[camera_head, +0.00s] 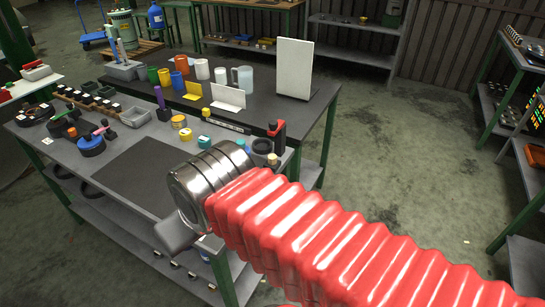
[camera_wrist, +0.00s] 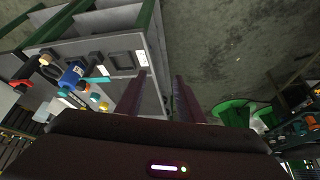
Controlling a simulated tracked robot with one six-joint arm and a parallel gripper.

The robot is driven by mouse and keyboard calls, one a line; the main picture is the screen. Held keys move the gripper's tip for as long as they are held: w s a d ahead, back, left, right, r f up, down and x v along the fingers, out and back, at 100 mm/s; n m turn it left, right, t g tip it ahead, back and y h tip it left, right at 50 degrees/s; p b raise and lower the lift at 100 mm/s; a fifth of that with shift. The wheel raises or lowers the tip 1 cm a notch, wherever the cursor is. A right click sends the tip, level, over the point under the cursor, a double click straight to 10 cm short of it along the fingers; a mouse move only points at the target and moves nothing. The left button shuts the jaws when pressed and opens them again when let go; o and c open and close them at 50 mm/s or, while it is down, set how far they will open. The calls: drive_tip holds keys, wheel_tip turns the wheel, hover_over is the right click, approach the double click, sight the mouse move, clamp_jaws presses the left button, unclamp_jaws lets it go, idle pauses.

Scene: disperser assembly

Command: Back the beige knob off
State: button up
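A small beige knob (camera_head: 272,159) shows at the near right corner of the grey workbench in the head view, close to my arm. A dark round part (camera_head: 262,146) is just behind it. In the wrist view a small beige piece (camera_wrist: 45,60) shows at the upper left beside a blue part; I cannot tell for sure that it is the same knob. My gripper (camera_wrist: 161,75) has its two dark fingers apart with nothing between them. It is well to the right of the beige piece in that view. In the head view my arm hides the fingers.
A black and red device (camera_head: 277,135) stands near the knob on the bench (camera_head: 85,178). A white panel (camera_head: 294,68), coloured cups and yellow parts stand behind. A dark mat (camera_head: 140,178) lies on the bench. Shelves (camera_head: 505,90) stand at right; the floor between is clear.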

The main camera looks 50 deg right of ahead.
drive_tip(key=shift+o, duration=0.8)
drive_tip(key=shift+w+d, duration=0.15)
drive_tip(key=shift+d, duration=0.05)
drive_tip(key=shift+o, duration=0.2)
drive_tip(key=w+d+m+t+h, duration=0.1)
drive_tip(key=w+d+m+h, duration=0.1)
drive_tip(key=w+d, duration=0.5)
drive_tip(key=d+h, duration=0.1)
drive_tip(key=d, duration=0.3)
drive_tip(key=shift+w+d+f, duration=0.25)
drive_tip(key=shift+w+f, duration=0.15)
drive_tip(key=w+d+f+t+h, duration=0.1)
drive_tip(key=w+d, duration=0.2)
drive_tip(key=d, duration=0.4)
drive_tip(key=w+d+f+t+h, duration=0.1)
drive_tip(key=w+d+f+h, duration=0.1)
drive_tip(key=d, duration=0.6)
drive_tip(key=t+y, duration=0.3)
drive_tip(key=t, duration=0.2)
approach(274, 158)
drive_tip(key=shift+s+a+r+m, duration=0.2)
drive_tip(key=shift+s+r, duration=0.15)
drive_tip(key=shift+s, duration=0.15)
drive_tip(key=shift+s+a+r+m, duration=0.2)
drive_tip(key=shift+s+r, duration=0.1)
drive_tip(key=shift+s, duration=0.15)
drive_tip(key=shift+w+d+g, duration=0.1)
drive_tip(key=shift+g, duration=0.2)
